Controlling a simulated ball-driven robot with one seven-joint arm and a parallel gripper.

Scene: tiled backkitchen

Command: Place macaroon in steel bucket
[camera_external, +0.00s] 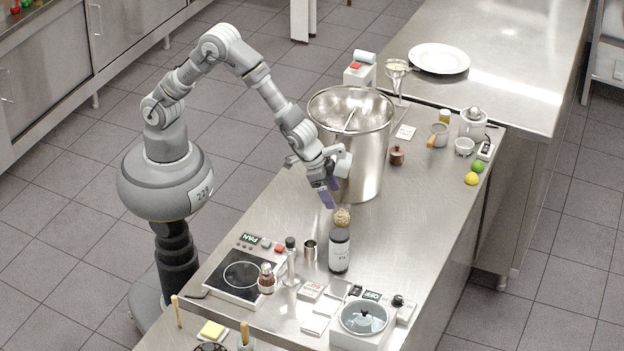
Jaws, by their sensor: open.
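A round, rough, tan thing, which looks like the macaroon (342,217), shows just above the top of a dark jar (339,256). I cannot tell whether it rests on the jar or on the counter behind it. My gripper (329,194) is open, with its purple fingers pointing down, just above and slightly left of the macaroon. Nothing shows between the fingers. The tall steel bucket (363,166) stands upright on the counter behind my gripper. A long utensil leans inside it, and my gripper hides part of its left side.
A small metal cup (310,250), a clear bottle (290,262) and a hot plate (240,275) stand front left. A small brown pot (396,155) stands right of the bucket. The steel counter (420,215) is clear right of the macaroon.

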